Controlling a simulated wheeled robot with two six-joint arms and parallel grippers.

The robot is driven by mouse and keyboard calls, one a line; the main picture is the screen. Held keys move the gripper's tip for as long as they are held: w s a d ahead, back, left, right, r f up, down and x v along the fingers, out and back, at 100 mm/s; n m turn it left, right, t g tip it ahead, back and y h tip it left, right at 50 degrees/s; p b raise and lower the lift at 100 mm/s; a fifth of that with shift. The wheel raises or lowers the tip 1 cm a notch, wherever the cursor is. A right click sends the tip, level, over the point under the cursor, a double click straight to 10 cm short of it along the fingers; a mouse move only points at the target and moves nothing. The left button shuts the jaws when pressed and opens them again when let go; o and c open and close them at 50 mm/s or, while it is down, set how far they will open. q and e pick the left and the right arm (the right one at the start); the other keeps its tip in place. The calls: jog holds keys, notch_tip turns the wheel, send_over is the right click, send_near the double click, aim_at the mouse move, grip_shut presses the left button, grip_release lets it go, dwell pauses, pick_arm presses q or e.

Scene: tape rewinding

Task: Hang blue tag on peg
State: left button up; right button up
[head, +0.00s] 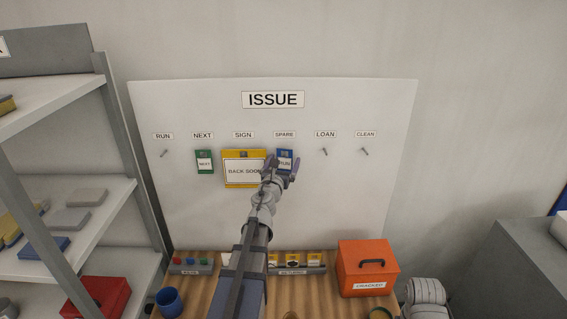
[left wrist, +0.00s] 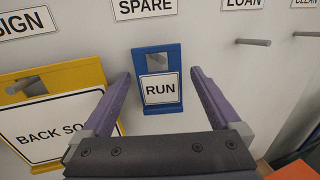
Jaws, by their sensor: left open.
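The blue tag (head: 286,154), lettered RUN, hangs on the peg under the SPARE label on the white ISSUE board (head: 370,210). In the left wrist view the blue tag (left wrist: 160,65) shows its peg through the slot near its top. My left gripper (head: 281,165) is open, its fingers (left wrist: 160,85) on either side of the tag with gaps. The peg under RUN (head: 164,153) is bare. My right gripper is not in view.
A green NEXT tag (head: 205,161) and a yellow BACK SOON sign (head: 240,180) hang left of the blue tag. The LOAN peg (head: 324,152) and CLEAN peg (head: 365,152) are bare. An orange box (head: 366,269) stands on the wooden bench; grey shelves (head: 100,200) are at left.

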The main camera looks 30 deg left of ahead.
pick_arm(q)
jog(key=v, duration=0.8)
jog(key=shift+w+f, duration=0.1)
jog(key=shift+w, duration=0.05)
